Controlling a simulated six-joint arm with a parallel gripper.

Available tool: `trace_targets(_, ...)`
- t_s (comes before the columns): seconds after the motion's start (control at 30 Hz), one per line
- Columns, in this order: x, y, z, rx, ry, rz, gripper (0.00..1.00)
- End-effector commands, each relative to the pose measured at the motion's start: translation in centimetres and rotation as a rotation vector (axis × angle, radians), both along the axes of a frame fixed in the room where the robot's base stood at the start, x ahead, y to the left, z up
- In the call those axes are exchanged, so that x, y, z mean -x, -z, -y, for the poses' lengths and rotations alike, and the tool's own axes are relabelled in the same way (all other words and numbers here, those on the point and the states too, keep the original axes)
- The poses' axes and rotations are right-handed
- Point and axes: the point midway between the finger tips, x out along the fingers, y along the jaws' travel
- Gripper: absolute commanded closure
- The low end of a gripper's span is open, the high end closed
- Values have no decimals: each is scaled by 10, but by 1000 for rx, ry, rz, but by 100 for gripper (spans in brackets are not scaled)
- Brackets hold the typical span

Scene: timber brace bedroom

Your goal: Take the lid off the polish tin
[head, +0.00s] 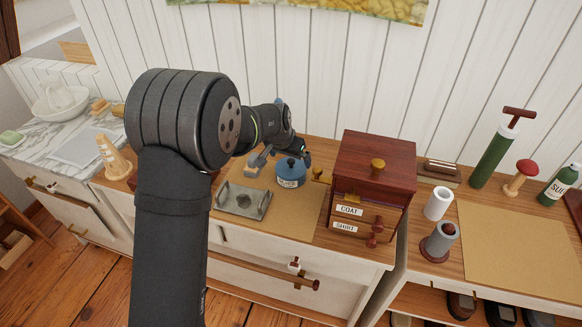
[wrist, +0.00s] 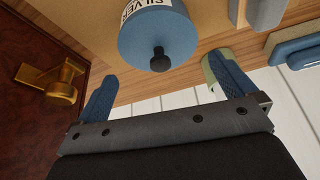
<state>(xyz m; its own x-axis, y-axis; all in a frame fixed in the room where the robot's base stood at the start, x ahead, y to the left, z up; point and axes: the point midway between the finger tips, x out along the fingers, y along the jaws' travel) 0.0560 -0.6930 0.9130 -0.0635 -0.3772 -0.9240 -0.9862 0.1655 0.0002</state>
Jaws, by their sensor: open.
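The polish tin (head: 291,180) is a small round blue tin with a pale label. It stands on a tan mat on the wooden top, left of the red-brown drawer box. In the wrist view its label reads SILVER, and its blue lid (wrist: 140,40) carries a dark round knob (wrist: 160,60). The lid is on the tin. My gripper (head: 280,157) is at the tin's top, its fingers apart and empty. In the wrist view my gripper (wrist: 162,72) has one finger to either side of the knob, apart from it. The tin's far side is hidden.
The drawer box (head: 375,165), with brass fittings and COAT and SHIRT labels, stands close right of the tin. A grey metal tray (head: 243,201) lies in front of it to the left. The mat (head: 290,222) has bare room in front. The panelled wall (head: 330,70) is behind.

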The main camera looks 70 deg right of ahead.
Motion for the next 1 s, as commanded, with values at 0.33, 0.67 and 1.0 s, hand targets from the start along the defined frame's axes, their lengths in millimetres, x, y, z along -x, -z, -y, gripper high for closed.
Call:
trace_targets(0.33,2,30,14,2,1,-1,0)
trace_targets(0.67,2,30,14,2,1,-1,29)
trace_targets(1.0,2,23,14,4,1,0,29)
